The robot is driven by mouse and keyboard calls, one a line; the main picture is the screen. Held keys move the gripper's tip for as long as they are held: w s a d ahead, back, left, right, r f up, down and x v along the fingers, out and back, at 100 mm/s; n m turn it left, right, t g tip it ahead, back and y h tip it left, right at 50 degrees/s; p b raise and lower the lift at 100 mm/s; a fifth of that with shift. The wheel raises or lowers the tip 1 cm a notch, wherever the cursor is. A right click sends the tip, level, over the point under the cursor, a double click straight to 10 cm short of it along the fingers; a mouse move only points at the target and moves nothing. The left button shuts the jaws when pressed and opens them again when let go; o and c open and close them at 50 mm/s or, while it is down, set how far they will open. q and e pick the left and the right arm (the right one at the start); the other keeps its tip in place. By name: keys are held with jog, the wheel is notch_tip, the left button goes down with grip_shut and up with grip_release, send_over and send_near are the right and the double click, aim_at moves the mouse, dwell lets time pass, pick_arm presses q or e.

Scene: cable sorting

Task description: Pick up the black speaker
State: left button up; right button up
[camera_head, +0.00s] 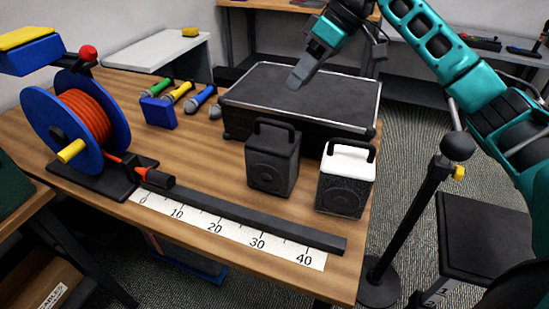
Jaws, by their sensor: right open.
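The black speaker (273,161) stands upright on the wooden table, with a black handle on its top. My right gripper (296,82) is open and empty. It hangs in front of and above the flat black case, up and to the right of the black speaker, and does not touch the speaker. A second speaker with a white top (346,178) stands just to the right of the black one, with a small gap between them. My left gripper is not in view.
The large black case (300,94) lies close behind the speakers. A blue reel of orange cable (78,120) stands at the left. A ruler strip (230,230) and dark bar lie along the front edge. Several coloured microphones (182,91) and a blue box (158,113) lie behind.

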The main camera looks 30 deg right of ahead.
jog(key=x, duration=0.3)
jog(key=s+x, duration=0.1)
jog(key=x, duration=0.1)
jog(key=b+x, duration=0.1)
jog(key=x, duration=0.2)
jog(key=shift+a+f, duration=0.15)
jog(key=shift+f, duration=0.3)
jog(key=shift+w+a+f, duration=0.1)
jog(key=shift+a+f, duration=0.1)
jog(key=shift+f, duration=0.2)
grip_shut()
dwell(0.5)
jog(key=shift+r, duration=0.2)
